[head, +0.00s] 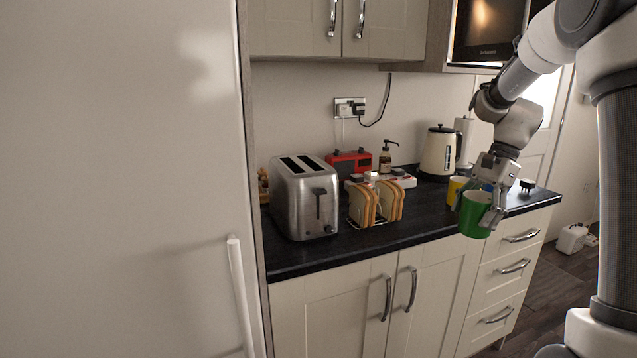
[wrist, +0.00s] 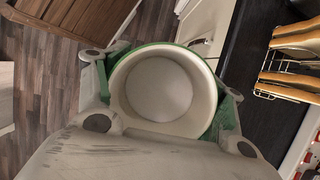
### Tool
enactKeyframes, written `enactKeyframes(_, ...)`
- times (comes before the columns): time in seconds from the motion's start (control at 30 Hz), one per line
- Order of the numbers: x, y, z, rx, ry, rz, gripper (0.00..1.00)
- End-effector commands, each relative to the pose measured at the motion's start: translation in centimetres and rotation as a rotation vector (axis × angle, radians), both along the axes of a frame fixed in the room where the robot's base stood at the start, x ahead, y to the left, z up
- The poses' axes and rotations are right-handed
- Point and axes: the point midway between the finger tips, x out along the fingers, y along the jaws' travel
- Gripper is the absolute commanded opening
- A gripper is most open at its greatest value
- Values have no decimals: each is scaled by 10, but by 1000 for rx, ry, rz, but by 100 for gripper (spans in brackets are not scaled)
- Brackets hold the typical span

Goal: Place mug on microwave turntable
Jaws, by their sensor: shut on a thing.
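A green mug (head: 474,214) with a pale inside is held in my gripper (head: 482,200), in front of the counter's front edge at the right. In the wrist view the mug (wrist: 163,90) is seen from above, opening toward the camera and empty, with my gripper's fingers (wrist: 165,95) closed on either side of it. The microwave (head: 488,28) is at the top right, set in a high shelf and partly hidden by my arm. Its turntable is not visible.
The dark counter (head: 435,215) holds a steel toaster (head: 305,195), a toast rack with bread (head: 375,203), a cream kettle (head: 438,152) and a yellow mug (head: 457,188) close to my gripper. Drawers (head: 518,237) are below. Open floor (head: 545,275) lies to the right.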

Motion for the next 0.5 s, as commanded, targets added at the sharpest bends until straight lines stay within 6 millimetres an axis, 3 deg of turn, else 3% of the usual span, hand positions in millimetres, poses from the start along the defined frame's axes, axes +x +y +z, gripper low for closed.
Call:
enactKeyframes(0.27,20,4,-49,2,5,574,10)
enactKeyframes(0.5,34,21,-113,2,5,995,10)
